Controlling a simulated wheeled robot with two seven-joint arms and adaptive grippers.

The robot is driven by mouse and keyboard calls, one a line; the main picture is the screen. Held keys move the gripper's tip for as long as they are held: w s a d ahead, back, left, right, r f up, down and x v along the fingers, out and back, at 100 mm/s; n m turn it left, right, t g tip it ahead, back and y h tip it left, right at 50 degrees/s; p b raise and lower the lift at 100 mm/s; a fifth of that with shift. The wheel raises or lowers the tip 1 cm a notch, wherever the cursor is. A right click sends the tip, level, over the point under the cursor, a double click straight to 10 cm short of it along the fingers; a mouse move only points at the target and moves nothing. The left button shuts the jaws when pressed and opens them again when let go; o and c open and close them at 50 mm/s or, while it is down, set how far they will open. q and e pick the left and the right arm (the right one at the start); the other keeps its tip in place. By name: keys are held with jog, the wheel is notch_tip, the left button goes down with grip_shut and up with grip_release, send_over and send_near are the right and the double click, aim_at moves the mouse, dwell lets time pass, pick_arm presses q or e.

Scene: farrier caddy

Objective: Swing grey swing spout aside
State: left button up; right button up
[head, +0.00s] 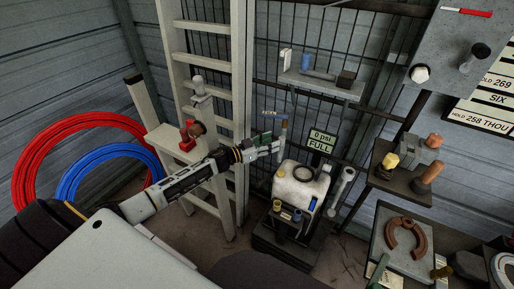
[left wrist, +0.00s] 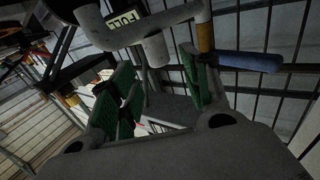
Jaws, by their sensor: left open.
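The grey swing spout (left wrist: 178,17) appears as a grey tube across the top of the left wrist view. A short rounded stub (left wrist: 156,50) of it points in between my green finger pads. My left gripper (head: 270,147) is open at the spout, with a pad on either side of the stub. I cannot tell whether the pads touch it. In the head view the spout is hard to separate from my fingertips. My right gripper is out of view.
A cream tank (head: 300,187) stands just right of and below my left gripper, with a "0 psi FULL" sign (head: 321,140) behind. A ladder (head: 240,80) stands close behind my left arm. Red (head: 35,150) and blue hoses (head: 75,170) hang left. Loaded shelves (head: 405,185) stand right.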

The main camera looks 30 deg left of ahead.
pick_arm(q)
jog(key=shift+v, duration=3)
